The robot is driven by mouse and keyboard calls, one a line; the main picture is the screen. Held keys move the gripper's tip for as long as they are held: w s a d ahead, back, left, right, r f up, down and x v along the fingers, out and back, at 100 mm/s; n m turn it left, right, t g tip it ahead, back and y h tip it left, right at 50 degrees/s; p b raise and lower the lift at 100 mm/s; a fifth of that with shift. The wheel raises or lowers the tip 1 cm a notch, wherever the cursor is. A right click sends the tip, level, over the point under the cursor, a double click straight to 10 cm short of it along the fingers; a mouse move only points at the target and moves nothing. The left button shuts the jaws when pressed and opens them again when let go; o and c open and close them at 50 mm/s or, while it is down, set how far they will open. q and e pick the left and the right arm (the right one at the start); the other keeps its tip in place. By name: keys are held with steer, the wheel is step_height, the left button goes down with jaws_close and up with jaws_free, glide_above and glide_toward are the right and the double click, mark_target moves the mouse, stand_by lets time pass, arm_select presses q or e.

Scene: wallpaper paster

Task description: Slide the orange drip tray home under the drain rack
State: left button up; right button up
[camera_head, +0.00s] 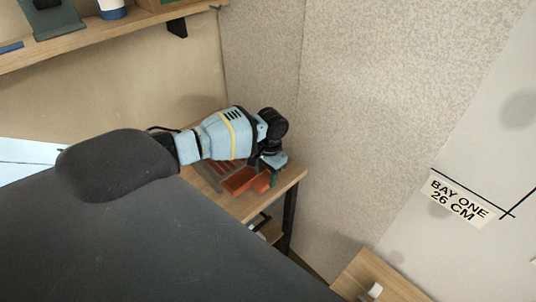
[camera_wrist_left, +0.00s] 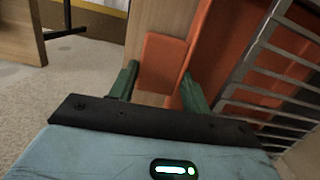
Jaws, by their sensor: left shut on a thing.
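The orange drip tray (camera_head: 239,182) lies on the small wooden table, its near end sticking out from the drain rack (camera_head: 212,176). In the left wrist view, the tray (camera_wrist_left: 211,42) runs alongside the metal-barred rack (camera_wrist_left: 262,75), and orange shows between the bars. My left gripper (camera_head: 264,170) reaches down at the tray's outer end. In the wrist view its green fingers (camera_wrist_left: 158,77) are shut on the tray's orange end tab. My left forearm and wrist hide much of the rack in the head view. My right gripper is not in view.
The wooden table (camera_head: 290,178) stands in the corner close to the speckled wall panel (camera_head: 350,110). A wooden shelf (camera_head: 110,36) with several items is at upper left. A "BAY ONE 26 CM" label (camera_head: 459,198) is at right.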

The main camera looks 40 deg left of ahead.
arm_select(q)
steer(key=shift+a, duration=0.7)
steer(key=shift+f, duration=0.4)
stand_by(0.3)
steer(key=o, duration=1.3)
steer(key=shift+w+r, duration=0.15)
steer(key=shift+r, duration=0.45)
steer(key=r, duration=0.5)
steer(key=shift+w+r, duration=0.1)
steer(key=shift+w, duration=0.15)
steer(key=shift+r, duration=0.75)
